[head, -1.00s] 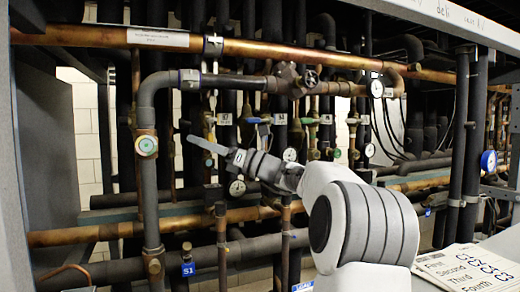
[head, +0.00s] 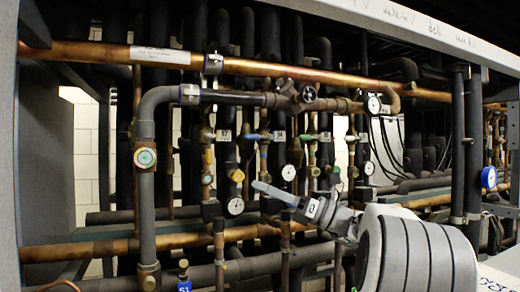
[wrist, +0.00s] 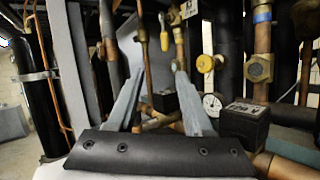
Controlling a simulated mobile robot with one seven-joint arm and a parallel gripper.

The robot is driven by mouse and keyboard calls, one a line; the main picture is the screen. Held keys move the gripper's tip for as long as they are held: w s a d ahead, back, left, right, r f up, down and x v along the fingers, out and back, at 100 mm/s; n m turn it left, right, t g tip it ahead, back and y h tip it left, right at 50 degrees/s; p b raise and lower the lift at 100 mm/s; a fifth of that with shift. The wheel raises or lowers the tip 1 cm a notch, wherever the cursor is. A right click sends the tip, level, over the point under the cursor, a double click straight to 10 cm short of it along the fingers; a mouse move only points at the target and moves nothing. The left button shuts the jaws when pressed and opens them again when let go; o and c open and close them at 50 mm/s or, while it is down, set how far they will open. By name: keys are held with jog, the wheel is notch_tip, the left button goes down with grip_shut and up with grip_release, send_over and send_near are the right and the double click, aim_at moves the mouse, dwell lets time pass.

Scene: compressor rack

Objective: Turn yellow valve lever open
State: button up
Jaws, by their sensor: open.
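Small yellow handles show among the pipes in the head view, one (head: 237,175) just above a white gauge and one (head: 208,157) to its left. A narrower yellow piece (wrist: 164,40) hangs beyond and between the fingers. I cannot tell which of these is the task's lever. My gripper (head: 258,186) is open and empty, in front of the pipes, lower and to the right of the yellow handles. Its fingertips (wrist: 158,72) touch nothing that I can see.
A white gauge (head: 236,206) and a dark box (wrist: 245,122) are close to the gripper. Grey rack posts (head: 8,190) frame the left side.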

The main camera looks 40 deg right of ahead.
jog(key=w+a+r+n+g+h+p, duration=0.3)
jog(key=a+n+g+h, duration=0.4)
jog(key=n, duration=1.1)
notch_tip(320, 180, up, 5)
jog(key=s+n+h+p, duration=0.3)
jog(key=n+h, duration=0.1)
jog(key=n, duration=0.6)
jog(key=w+a+f+p, duration=0.1)
jog(key=w+a+p, duration=0.25)
jog(key=w, duration=0.95)
jog(key=w+a+r+m+t+y, duration=0.1)
jog(key=a+r+m+t+y, duration=0.2)
jog(key=r+m+t+y, duration=0.3)
jog(key=s+d+f+b, duration=0.1)
jog(key=s+d, duration=0.3)
jog(key=s, duration=0.4)
jog(key=s+d+f+m+y+b, duration=0.1)
jog(key=s+d+f+b, duration=0.1)
jog(key=s+d, duration=0.3)
jog(key=s+b, duration=0.1)
jog(key=s, duration=0.2)
jog(key=shift+s+d+f, duration=0.15)
jog(key=shift+s+d, duration=0.05)
jog(key=shift+s, duration=0.1)
